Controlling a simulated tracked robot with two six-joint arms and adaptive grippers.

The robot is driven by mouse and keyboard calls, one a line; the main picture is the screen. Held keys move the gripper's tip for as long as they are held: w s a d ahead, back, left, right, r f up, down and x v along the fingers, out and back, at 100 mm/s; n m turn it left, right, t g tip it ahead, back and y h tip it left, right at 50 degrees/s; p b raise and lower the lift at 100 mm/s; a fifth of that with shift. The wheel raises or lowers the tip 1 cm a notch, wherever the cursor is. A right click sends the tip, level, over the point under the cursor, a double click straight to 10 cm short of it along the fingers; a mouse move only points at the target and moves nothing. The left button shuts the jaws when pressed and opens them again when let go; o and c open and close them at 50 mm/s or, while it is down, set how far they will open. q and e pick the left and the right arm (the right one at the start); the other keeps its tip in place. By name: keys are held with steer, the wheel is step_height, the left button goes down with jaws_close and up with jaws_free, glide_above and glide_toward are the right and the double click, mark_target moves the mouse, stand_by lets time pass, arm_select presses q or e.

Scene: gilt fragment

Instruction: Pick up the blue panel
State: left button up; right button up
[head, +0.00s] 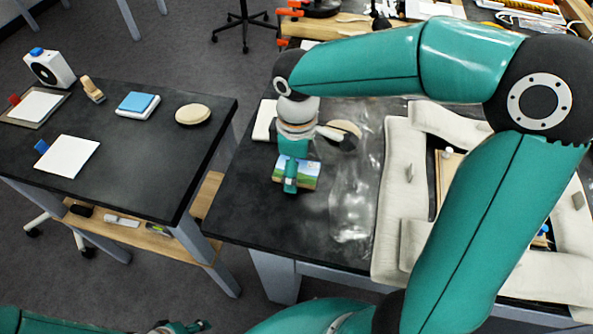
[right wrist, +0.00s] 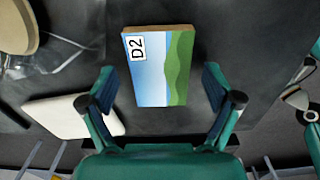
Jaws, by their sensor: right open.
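A small panel painted with blue sky and a green hill (head: 309,168) lies on the dark right-hand table. In the right wrist view the panel (right wrist: 153,80) bears a white "D2" label and has a brown edge. My right gripper (head: 291,176) is over the panel in the head view and hides its middle. In the right wrist view my right gripper (right wrist: 159,72) is open, one finger on each side of the panel, with gaps. I cannot tell its height above the panel. Part of my left gripper (head: 185,327) shows at the bottom edge; its jaws are unclear.
A white block (right wrist: 70,117) and a round tan piece (right wrist: 17,25) lie near the panel. Clear film (head: 352,205) and pale cushions (head: 392,195) lie to its right. The left table (head: 120,160) holds a blue-topped white block (head: 138,102), a round pad (head: 193,114) and papers.

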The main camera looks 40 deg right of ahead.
steer(key=c, duration=1.3)
steer(key=shift+c, duration=0.2)
steer(key=shift+r, duration=0.15)
